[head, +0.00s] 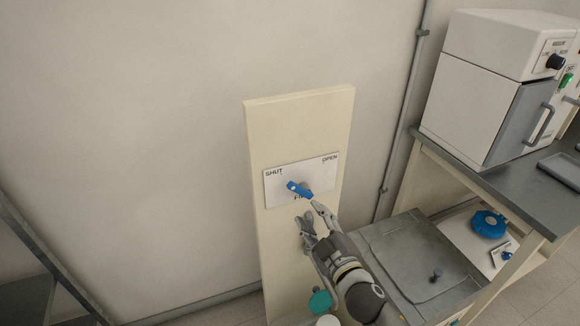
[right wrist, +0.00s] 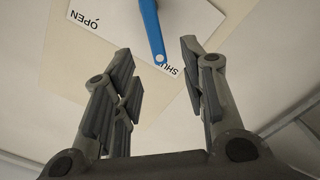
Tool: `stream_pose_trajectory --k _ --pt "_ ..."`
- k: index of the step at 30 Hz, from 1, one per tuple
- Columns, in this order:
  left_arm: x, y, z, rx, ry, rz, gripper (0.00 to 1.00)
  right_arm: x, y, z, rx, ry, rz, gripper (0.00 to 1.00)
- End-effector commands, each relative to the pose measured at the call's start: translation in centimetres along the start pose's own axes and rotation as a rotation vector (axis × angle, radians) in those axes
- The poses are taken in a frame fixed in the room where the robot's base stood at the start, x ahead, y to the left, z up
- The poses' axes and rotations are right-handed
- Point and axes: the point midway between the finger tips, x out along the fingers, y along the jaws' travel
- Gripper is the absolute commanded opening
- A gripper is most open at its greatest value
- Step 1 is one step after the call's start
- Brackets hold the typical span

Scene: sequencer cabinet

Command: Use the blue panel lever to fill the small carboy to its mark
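The blue lever (head: 299,189) is on a white plate (head: 327,171) fixed to a cream upright panel (head: 298,116). The plate reads SHUT at its left and OPEN at its right. In the right wrist view the lever (right wrist: 150,27) hangs from the top, its tip close to the SHUT lettering. My right gripper (head: 310,211) is open just below the lever; in the wrist view its fingers (right wrist: 157,56) stand either side of the lever's tip, apart from it. I cannot make out the small carboy or its mark. My left gripper is out of view.
A teal round thing (head: 320,302) shows low beside my right arm. A white cabinet (head: 486,95) stands on a dark bench (head: 520,187) at right. A blue round knob (head: 488,223) is under the bench. A grey conduit (head: 405,110) runs up the wall.

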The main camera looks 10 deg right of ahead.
Motion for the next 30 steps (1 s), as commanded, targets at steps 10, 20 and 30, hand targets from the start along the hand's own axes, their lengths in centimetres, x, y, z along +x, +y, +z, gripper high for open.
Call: stream_pose_trajectory --k 10,20,30 --pt "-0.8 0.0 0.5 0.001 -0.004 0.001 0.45 3.7 0.6 -1.0 -0.013 0.024 0.004 0.39" --pt "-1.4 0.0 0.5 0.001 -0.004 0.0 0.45 9.1 0.5 -1.0 -0.012 0.022 0.004 0.39" --pt "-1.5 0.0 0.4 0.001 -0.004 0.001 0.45 11.0 0.4 -1.0 -0.012 0.022 0.002 0.39"
